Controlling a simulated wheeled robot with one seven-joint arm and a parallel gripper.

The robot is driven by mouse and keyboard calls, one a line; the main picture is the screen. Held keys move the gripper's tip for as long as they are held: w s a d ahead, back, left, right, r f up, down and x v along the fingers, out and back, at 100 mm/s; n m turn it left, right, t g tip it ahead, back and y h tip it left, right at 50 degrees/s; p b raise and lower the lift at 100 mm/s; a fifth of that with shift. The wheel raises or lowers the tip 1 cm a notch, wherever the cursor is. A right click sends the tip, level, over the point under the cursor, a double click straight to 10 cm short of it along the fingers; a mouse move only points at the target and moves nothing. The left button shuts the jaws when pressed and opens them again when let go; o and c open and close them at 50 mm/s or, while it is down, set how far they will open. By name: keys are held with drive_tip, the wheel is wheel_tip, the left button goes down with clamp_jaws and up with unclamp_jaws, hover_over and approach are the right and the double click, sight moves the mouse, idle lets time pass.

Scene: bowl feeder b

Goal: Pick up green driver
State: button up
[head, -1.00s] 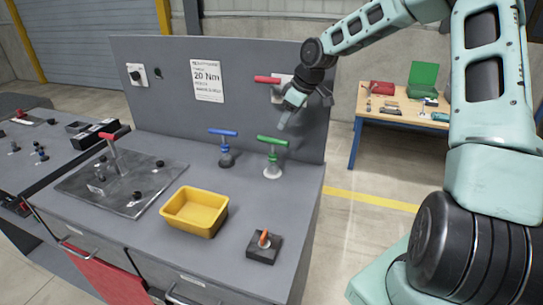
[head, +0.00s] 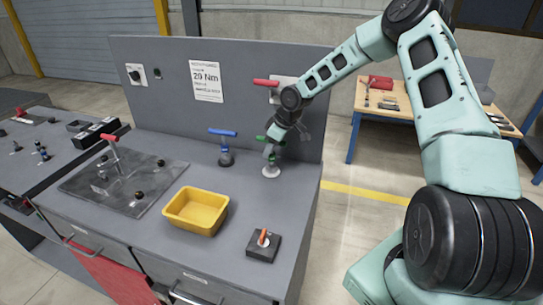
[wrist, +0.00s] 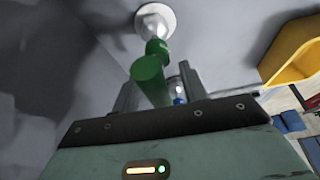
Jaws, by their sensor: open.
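The green driver (head: 261,138) stands upright on a round white base (head: 271,172) near the right end of the grey bench. My gripper (head: 271,150) is at its T-handle and hides much of it in the head view. In the wrist view the green driver (wrist: 150,74) points its handle end toward the camera, with the white base (wrist: 156,19) beyond. The open fingers of my gripper (wrist: 158,90) lie on either side of the handle. Whether they touch it cannot be told.
A blue driver (head: 222,133) stands just left. A yellow bin (head: 196,210) and a dark block with an orange piece (head: 263,245) are in front.

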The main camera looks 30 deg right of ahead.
clamp_jaws()
drive_tip(key=shift+r, duration=0.2)
